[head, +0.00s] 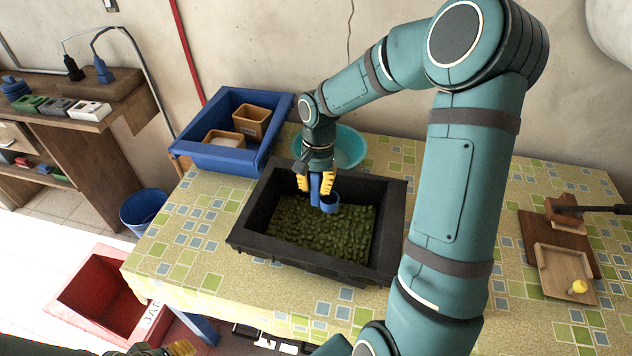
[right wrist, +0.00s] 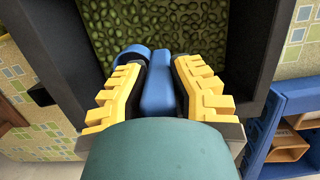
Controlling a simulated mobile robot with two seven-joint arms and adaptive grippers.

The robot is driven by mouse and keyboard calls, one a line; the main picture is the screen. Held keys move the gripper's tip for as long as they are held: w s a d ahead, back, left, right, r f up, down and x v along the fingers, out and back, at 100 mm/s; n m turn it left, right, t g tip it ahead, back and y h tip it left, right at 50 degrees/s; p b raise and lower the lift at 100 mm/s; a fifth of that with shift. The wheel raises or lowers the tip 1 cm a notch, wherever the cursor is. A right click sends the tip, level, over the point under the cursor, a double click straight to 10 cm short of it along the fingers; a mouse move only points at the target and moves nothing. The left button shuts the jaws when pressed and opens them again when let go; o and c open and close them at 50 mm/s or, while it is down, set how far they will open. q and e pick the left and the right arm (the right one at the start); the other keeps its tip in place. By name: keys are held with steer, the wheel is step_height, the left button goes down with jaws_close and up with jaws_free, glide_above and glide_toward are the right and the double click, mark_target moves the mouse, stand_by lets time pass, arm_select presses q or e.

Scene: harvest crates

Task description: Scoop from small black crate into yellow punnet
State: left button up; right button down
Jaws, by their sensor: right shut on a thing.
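The black crate (head: 388,225) stands on the table, its floor covered with small green produce (head: 310,232). My right gripper (head: 316,184) is shut on the handle of a blue scoop (head: 330,203) above the crate's far part. In the right wrist view the handle (right wrist: 158,85) lies between the yellow-padded fingers, with the scoop's cup (right wrist: 130,55) in front of the green produce. I cannot tell if the cup touches it. Two orange-yellow punnets, one upright (head: 251,122) and one lower with pale contents (head: 224,138), sit in a blue crate. My left gripper (head: 165,350) is partly seen at the bottom edge.
The blue crate (head: 215,160) stands left of the black one. A turquoise bowl (head: 350,150) is just behind. A red crate (head: 100,300) and blue bucket (head: 146,208) are off the table. The table's front left is clear.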

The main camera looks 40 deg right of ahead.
arm_select(q)
steer(key=shift+f, duration=0.15)
arm_select(e)
steer(key=shift+f, duration=0.2)
steer(key=shift+f+b, duration=3.05)
steer(key=shift+f, duration=1)
arm_select(q)
steer(key=shift+s+f, duration=0.95)
steer(key=shift+f, duration=2.4)
arm_select(e)
steer(key=shift+f+b, duration=0.45)
steer(key=shift+f, duration=0.2)
steer(key=shift+r, duration=0.3)
steer(key=shift+r+p, duration=3.2)
steer(key=shift+r, duration=0.75)
steer(key=shift+r+p, duration=1.1)
steer(key=shift+r, duration=0.45)
steer(key=shift+r+p, duration=0.85)
steer(key=shift+r, duration=0.25)
arm_select(q)
step_height(320, 180, up, 10)
steer(key=w, duration=0.2)
steer(key=shift+r, duration=0.25)
steer(key=shift+a, duration=0.1)
